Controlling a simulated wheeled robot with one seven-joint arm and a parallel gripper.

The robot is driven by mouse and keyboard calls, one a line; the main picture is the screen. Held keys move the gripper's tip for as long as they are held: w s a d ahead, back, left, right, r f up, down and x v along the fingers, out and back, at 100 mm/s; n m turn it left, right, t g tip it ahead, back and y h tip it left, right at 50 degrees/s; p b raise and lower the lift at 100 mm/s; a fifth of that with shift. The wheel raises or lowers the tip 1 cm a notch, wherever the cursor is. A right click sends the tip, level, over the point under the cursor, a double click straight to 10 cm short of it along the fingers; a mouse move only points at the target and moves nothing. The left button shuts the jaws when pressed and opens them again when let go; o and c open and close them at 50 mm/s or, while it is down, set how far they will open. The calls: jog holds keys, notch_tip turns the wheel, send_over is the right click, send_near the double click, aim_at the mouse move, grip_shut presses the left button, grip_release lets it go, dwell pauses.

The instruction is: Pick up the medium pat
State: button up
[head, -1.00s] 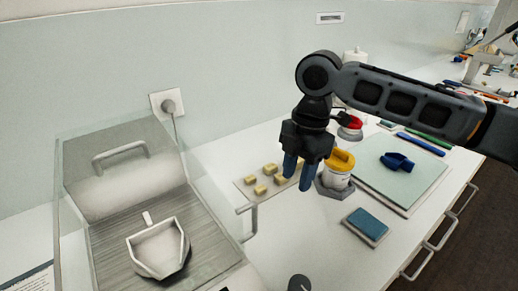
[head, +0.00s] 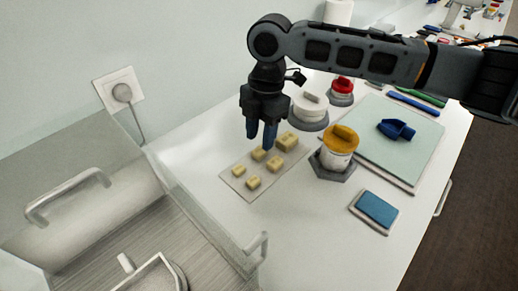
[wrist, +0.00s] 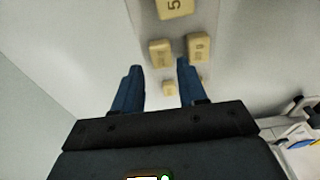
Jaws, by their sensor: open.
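Several pale yellow pats of different sizes lie on a thin light grey sheet (head: 240,189). The largest pat (head: 287,141) is at the back right; in the wrist view it bears a "5" (wrist: 174,7). Two mid-sized pats, a left one (wrist: 160,53) and a right one (wrist: 198,47), sit side by side in the wrist view. A smaller pat (wrist: 169,88) shows between my fingers. I cannot tell for sure which pat is the medium one. My gripper (head: 260,141) is open and empty, fingers pointing down above the pats. Its blue fingers (wrist: 159,68) stand apart in the wrist view.
A yellow-lidded jar (head: 338,148), a white-lidded jar (head: 310,108) and a red-lidded one (head: 342,88) stand right of the pats. A clear-walled case (head: 205,217) with a scoop is at the left. A blue pad (head: 377,208) lies at the front right.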

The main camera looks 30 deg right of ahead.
aim_at(260, 150)
jog(key=shift+s+f, duration=0.1)
jog(key=shift+f, duration=1.7)
grip_shut()
